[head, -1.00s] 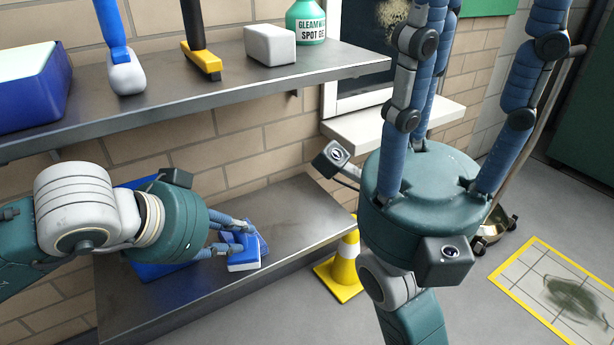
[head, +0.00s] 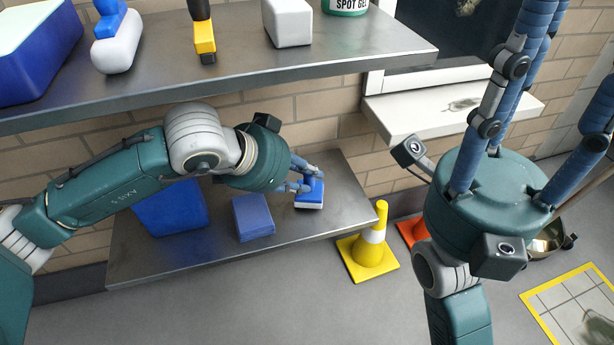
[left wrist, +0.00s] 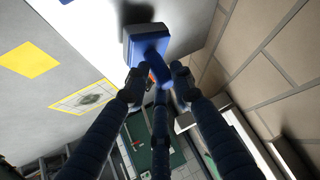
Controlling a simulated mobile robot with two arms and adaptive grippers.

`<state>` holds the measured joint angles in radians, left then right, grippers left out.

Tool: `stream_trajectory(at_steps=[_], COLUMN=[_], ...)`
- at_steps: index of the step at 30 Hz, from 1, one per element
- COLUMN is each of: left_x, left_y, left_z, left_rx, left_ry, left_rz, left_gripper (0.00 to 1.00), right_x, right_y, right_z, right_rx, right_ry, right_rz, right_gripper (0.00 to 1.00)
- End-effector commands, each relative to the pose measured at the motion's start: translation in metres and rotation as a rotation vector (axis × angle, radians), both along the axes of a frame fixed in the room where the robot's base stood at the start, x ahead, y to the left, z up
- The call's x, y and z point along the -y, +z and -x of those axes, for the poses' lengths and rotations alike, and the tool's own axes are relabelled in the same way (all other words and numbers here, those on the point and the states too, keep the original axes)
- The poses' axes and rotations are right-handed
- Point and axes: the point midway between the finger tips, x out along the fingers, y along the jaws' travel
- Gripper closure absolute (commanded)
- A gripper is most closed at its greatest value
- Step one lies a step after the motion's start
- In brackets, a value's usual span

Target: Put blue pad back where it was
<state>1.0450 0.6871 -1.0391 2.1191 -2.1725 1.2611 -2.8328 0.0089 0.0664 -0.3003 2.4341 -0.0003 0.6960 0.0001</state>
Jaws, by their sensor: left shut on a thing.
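The blue pad (head: 312,188), a small blue block with a pale underside, is at the right end of the lower shelf (head: 340,218). My left gripper (head: 303,184) is shut on its upper part. In the left wrist view the pad (left wrist: 134,42) shows a flat blue base with a rounded blue grip between the fingers (left wrist: 155,75). I cannot tell whether it rests on the shelf or is just above it. My right gripper (head: 545,45) points up at the right; its fingers are spread, with the tips out of frame.
A flat blue block (head: 254,218) and a blue bin (head: 172,212) stand left of the pad on the lower shelf. The upper shelf (head: 240,62) holds brushes and a white block (head: 288,22). A yellow cone (head: 371,252) stands on the floor off the shelf's right end.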

Motion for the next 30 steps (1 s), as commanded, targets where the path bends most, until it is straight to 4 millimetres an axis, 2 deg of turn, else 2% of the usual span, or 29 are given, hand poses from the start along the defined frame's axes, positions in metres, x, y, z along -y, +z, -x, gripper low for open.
stream_trajectory(at_steps=[2, 8, 12, 13, 15, 26, 29, 30], left_x=[0.001, 0.001, 0.001, 0.001, 0.001, 0.001, -0.003, -0.007], left_y=[-0.011, -0.010, -0.015, -0.013, -0.013, -0.010, -0.001, 0.005], left_z=[0.000, 0.000, 0.000, 0.000, 0.000, 0.000, 0.003, 0.006], left_rx=[-0.001, 0.001, 0.001, 0.001, 0.000, 0.001, 0.002, 0.004], left_ry=[-0.004, -0.005, -0.005, -0.004, -0.004, -0.004, -0.004, -0.004], left_rz=[0.002, 0.002, 0.001, 0.001, 0.001, 0.001, 0.000, 0.000], left_gripper=[1.00, 1.00, 1.00, 0.70, 0.57, 0.57, 0.57, 0.57], right_x=[0.000, -0.001, -0.001, -0.001, -0.001, -0.001, 0.000, 0.001], right_y=[0.001, 0.004, -0.003, 0.002, 0.004, 0.008, 0.012, 0.007], right_z=[0.001, 0.002, 0.001, 0.002, 0.003, 0.003, 0.005, 0.001], right_rx=[0.011, 0.016, 0.013, 0.017, 0.023, 0.026, 0.029, 0.005], right_ry=[0.000, -0.001, -0.001, -0.001, -0.001, -0.001, 0.000, -0.001], right_rz=[0.001, 0.003, 0.003, 0.004, 0.005, 0.002, -0.002, -0.005], right_gripper=[0.60, 0.60, 0.60, 0.60, 0.60, 0.60, 0.60, 0.60])
